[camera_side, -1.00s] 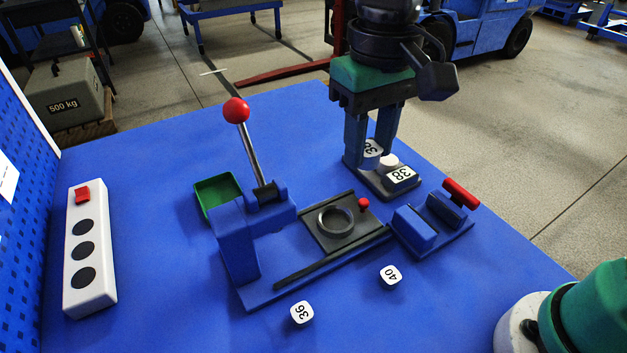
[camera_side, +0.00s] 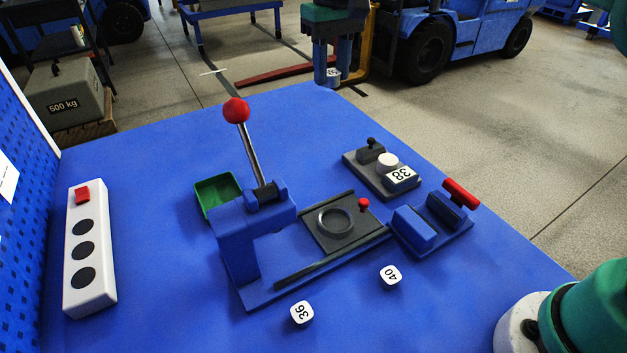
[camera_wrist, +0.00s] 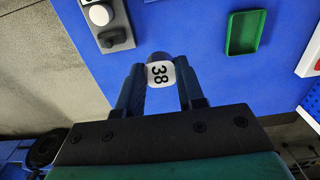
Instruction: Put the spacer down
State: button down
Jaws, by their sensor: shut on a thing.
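My gripper (camera_side: 332,76) is at the top of the side view, above the far edge of the table. It is shut on a white spacer (camera_wrist: 159,74) marked 38, which shows between the two fingers in the wrist view. In the side view the held spacer (camera_side: 333,75) is small and partly covered by the fingers. Two other white spacers lie on the blue table: one marked 36 (camera_side: 302,312) and one marked 40 (camera_side: 390,275). A grey fixture (camera_side: 357,160) with a white round button and a 38 label stands at the right rear.
A blue lever press (camera_side: 236,240) with a red-knobbed handle and a dark slide plate (camera_side: 316,233) fills the middle. A green tray (camera_side: 217,192) sits behind it. A blue clamp block (camera_side: 418,229) is at right, and a white button box (camera_side: 90,250) at left. The table's rear is clear.

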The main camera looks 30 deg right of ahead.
aim_at(318, 186)
jog(key=shift+w+a, duration=0.25)
jog(key=shift+a, duration=0.3)
jog(key=f, duration=2)
jog(key=shift+w+a, duration=0.1)
jog(key=shift+a, duration=0.1)
jog(key=c, duration=0.5)
grip_release()
jog(key=shift+f, duration=0.1)
jog(key=shift+c, duration=0.2)
